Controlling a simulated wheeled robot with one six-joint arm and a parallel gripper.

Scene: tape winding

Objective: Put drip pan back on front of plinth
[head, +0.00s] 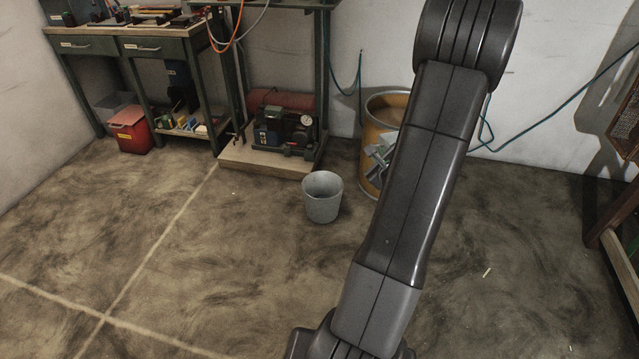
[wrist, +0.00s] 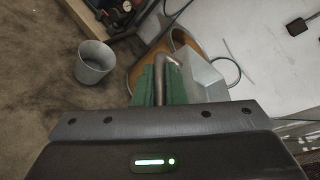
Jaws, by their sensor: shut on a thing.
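My gripper (wrist: 158,88) is shut on a bent metal handle between its green fingers in the wrist view. A grey, box-like metal piece beside the handle appears to be the drip pan (wrist: 205,82), tilted in this view. In the head view part of the grey pan (head: 384,146) shows beside my arm, which hides the rest. It is held in front of the barrel. The light wooden plinth (head: 262,160) stands on the floor beneath the compressor (head: 287,130), left of my gripper.
A grey bucket (head: 322,198) stands on the floor before the plinth's right corner. A tan barrel (head: 385,105) stands against the wall behind my gripper. A workbench (head: 150,42) and a red container (head: 130,130) are at the left. The floor in front of the plinth's left part is clear.

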